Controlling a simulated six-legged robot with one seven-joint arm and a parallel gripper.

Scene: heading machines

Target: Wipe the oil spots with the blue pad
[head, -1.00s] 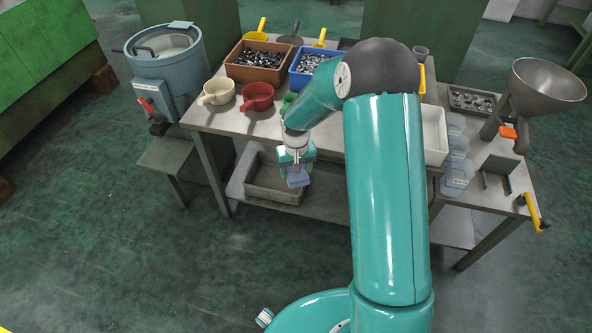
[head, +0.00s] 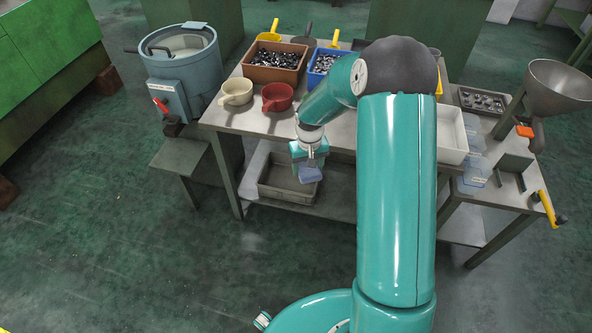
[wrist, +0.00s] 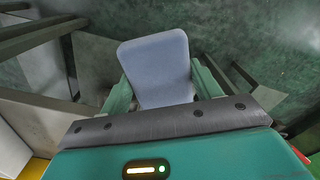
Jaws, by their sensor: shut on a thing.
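My gripper (head: 309,163) is shut on the blue pad (head: 309,175). In the head view it hangs down in front of the table's near edge, with the pad at its lower end, over the grey tray on the low shelf. In the wrist view the blue pad (wrist: 158,68) stands out between the two green fingers of my gripper (wrist: 160,90), with blurred floor and table legs behind it. I see no oil spots that I can make out; my arm hides part of the tabletop.
The table (head: 230,117) holds a cream jug (head: 236,93), a red jug (head: 277,97), a brown bin (head: 272,62) and a blue bin (head: 318,70) of metal parts. A metal funnel (head: 556,88) stands at right. A blue drum machine (head: 182,65) stands left. The grey tray (head: 285,192) sits below. Floor at left is clear.

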